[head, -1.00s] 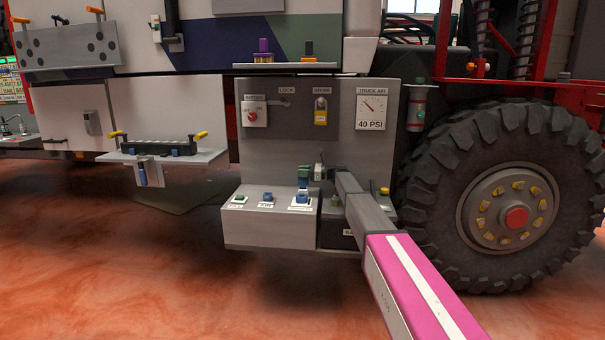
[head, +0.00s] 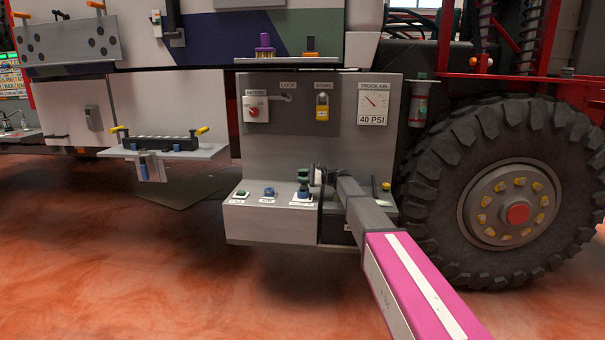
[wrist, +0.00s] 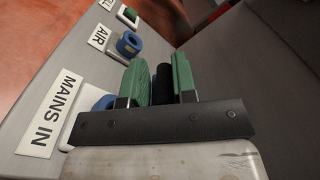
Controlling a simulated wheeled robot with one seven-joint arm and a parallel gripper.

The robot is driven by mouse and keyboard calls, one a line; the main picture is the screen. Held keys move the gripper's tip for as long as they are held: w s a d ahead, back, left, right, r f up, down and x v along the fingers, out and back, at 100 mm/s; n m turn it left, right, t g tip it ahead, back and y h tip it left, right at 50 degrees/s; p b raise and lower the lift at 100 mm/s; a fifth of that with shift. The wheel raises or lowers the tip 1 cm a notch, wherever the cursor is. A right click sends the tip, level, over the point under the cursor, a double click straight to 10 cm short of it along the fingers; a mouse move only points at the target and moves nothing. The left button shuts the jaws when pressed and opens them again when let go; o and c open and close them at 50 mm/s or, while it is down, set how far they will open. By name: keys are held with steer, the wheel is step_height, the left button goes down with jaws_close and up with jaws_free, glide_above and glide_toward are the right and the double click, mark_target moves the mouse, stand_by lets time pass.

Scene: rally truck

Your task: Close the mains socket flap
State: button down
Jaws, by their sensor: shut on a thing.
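The mains socket (wrist: 103,104) is a blue ring on a white plate beside the "MAINS IN" label (wrist: 50,112). In the wrist view it is largely hidden behind my gripper (wrist: 160,80). The green finger pads are shut on a dark, rounded piece (wrist: 163,86) just beside the socket. It lies where the socket flap would be, but I cannot tell its full shape or angle. In the head view my gripper (head: 304,177) is directly above the mains socket (head: 302,194), at the right end of the grey socket box (head: 262,227).
The air socket (head: 269,191) and a green socket (head: 241,193) lie left of the mains socket. The grey panel (head: 290,155) rises behind, with a battery switch, padlock and gauge. The big wheel (head: 500,200) stands at right. The floor in front is clear.

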mark_target(301, 183)
steer(key=s+f+n, duration=0.1)
steer(key=n, duration=0.2)
steer(key=shift+s+f, duration=0.35)
steer(key=shift+s, duration=0.05)
steer(key=shift+s+f, duration=0.3)
steer(key=shift+f, duration=0.3)
steer(key=c, duration=1.1)
jaws_free()
steer(key=s+a+r, duration=0.7)
steer(key=s+r, duration=0.2)
steer(key=r, duration=0.2)
steer(key=shift+a, duration=0.35)
